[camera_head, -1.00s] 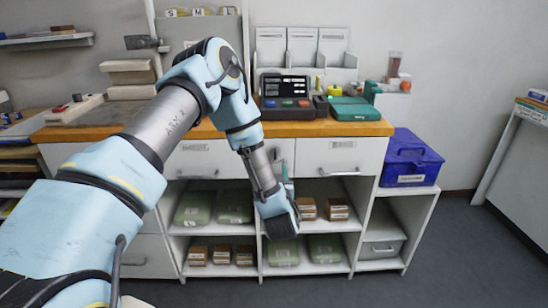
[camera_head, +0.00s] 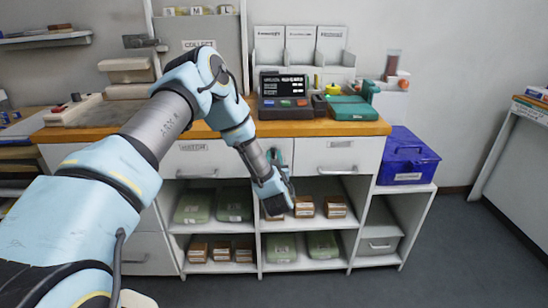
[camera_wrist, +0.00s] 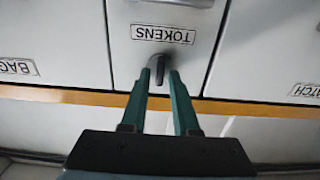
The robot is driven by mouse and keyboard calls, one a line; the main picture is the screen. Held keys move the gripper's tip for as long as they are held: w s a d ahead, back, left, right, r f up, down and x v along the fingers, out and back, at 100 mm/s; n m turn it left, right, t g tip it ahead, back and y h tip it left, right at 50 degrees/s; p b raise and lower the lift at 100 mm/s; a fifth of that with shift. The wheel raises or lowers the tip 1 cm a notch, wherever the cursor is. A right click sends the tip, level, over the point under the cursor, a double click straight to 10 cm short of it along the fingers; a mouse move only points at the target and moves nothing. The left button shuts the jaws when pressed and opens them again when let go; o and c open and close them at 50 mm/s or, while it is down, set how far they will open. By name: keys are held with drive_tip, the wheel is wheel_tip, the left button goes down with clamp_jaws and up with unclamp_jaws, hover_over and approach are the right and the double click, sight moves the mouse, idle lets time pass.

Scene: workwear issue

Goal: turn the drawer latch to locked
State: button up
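The drawer latch (camera_wrist: 158,63) is a small dark grey lever on the white front of the narrow TOKENS drawer (camera_wrist: 200,52), in the wrist view just below the drawer's label, which appears upside down. My gripper (camera_wrist: 161,74) has its two teal fingers apart, with their tips at the latch and the lever showing between them. Whether either finger touches the lever I cannot tell. In the head view my gripper (camera_head: 274,157) is in front of the counter's middle drawer, and it hides the latch there.
A wooden-topped counter (camera_head: 225,131) holds a till (camera_head: 284,100) and a green case (camera_head: 348,108). Wider drawers flank the narrow one. Open shelves below hold green packs and brown boxes. Floor at the right is clear.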

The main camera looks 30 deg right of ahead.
clamp_jaws()
drive_tip(key=shift+b, duration=0.3)
drive_tip(key=shift+w+a+f+n+b, duration=0.1)
drive_tip(key=shift+n+b, duration=2.65)
drive_tip(key=shift+n, duration=0.25)
drive_tip(key=shift+a+f+n+b, duration=0.1)
drive_tip(key=shift+n+b, duration=2.6)
drive_tip(key=shift+n, duration=0.3)
drive_tip(key=shift+w+a+f+n+b, duration=0.1)
drive_tip(key=shift+n+b, duration=2.65)
drive_tip(key=shift+n, duration=0.25)
